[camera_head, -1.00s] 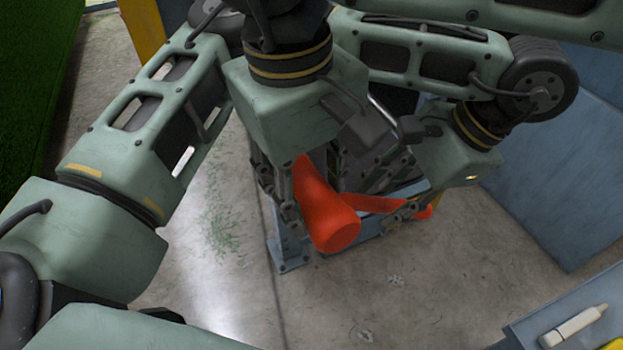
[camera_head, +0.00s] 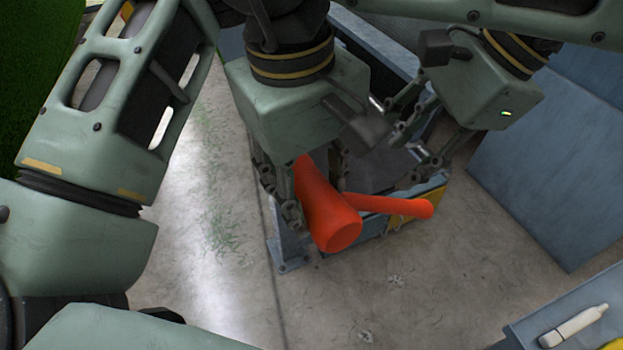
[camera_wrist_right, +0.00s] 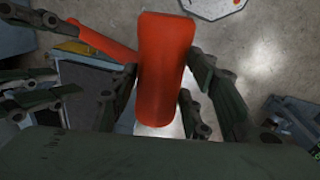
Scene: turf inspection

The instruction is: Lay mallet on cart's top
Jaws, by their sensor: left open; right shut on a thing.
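The orange-red mallet has a thick head (camera_head: 327,210) and a thin handle (camera_head: 395,205) pointing right. My right gripper (camera_head: 292,195) is shut on the head and holds the mallet above the floor. In the right wrist view the head (camera_wrist_right: 163,70) sits between the fingers, with the handle running to the upper left. My left gripper (camera_head: 415,145) is open, above and apart from the handle. Below the mallet is a blue-grey stand with a dark top (camera_head: 385,170), partly hidden by the grippers; I cannot tell if it is the cart.
A blue-grey surface (camera_head: 530,325) with a white marker-like item (camera_head: 573,325) is at the lower right. A blue-grey panel (camera_head: 545,180) stands at the right. Bare concrete floor (camera_head: 440,290) lies in front. Green turf (camera_head: 40,80) is at the far left.

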